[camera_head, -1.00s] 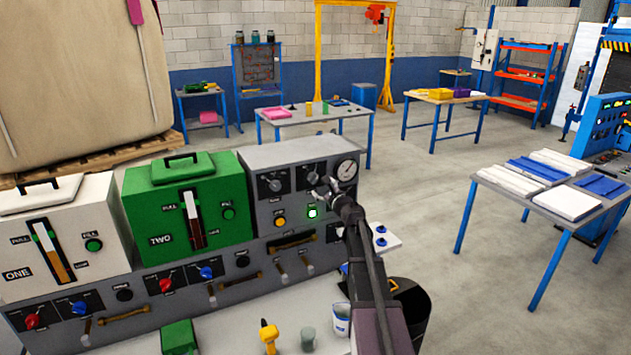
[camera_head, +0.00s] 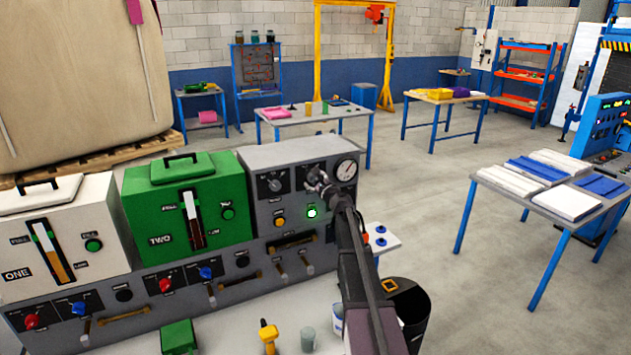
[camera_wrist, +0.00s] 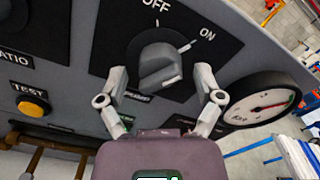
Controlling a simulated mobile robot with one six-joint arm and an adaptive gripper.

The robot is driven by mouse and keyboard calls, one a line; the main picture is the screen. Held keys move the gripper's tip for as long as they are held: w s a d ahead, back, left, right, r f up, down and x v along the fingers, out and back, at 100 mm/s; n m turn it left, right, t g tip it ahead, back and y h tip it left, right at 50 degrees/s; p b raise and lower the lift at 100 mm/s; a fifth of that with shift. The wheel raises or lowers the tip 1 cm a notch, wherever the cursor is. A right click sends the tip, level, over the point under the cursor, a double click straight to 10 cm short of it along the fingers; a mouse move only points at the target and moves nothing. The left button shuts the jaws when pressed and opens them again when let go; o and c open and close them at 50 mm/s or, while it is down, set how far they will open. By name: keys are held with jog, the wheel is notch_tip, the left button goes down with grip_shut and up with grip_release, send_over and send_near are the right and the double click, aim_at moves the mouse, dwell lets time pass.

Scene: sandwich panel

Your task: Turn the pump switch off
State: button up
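The pump switch (camera_wrist: 158,58) is a grey rotary knob on a black plate on the grey panel. In the wrist view its white pointer line aims to the upper right, toward ON; OFF is printed above the knob. A label below it is partly covered. My gripper (camera_wrist: 160,76) is open, with one finger on each side of the knob's lower part; contact cannot be told. In the head view my gripper (camera_head: 318,181) is in front of the panel's right part and hides most of the switch.
A pressure gauge (camera_wrist: 262,107) is close to the right finger. A yellow TEST button (camera_wrist: 32,104) and the RATIO knob (camera_head: 273,183) are to the left. A lit green button (camera_head: 312,212) is below the gripper. Green tank TWO (camera_head: 185,210) stands left of the panel.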

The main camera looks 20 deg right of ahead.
jog(key=c, duration=0.9)
jog(key=shift+o, duration=0.2)
jog(key=shift+n, duration=0.3)
jog(key=n, duration=0.5)
jog(key=shift+r+n, duration=0.1)
jog(key=shift+n, duration=0.2)
jog(key=n, duration=0.5)
jog(key=shift+w+n, duration=0.1)
jog(key=shift+n, duration=0.3)
jog(key=shift+d, duration=0.1)
jog(key=o, duration=1.1)
jog(key=shift+o, duration=0.2)
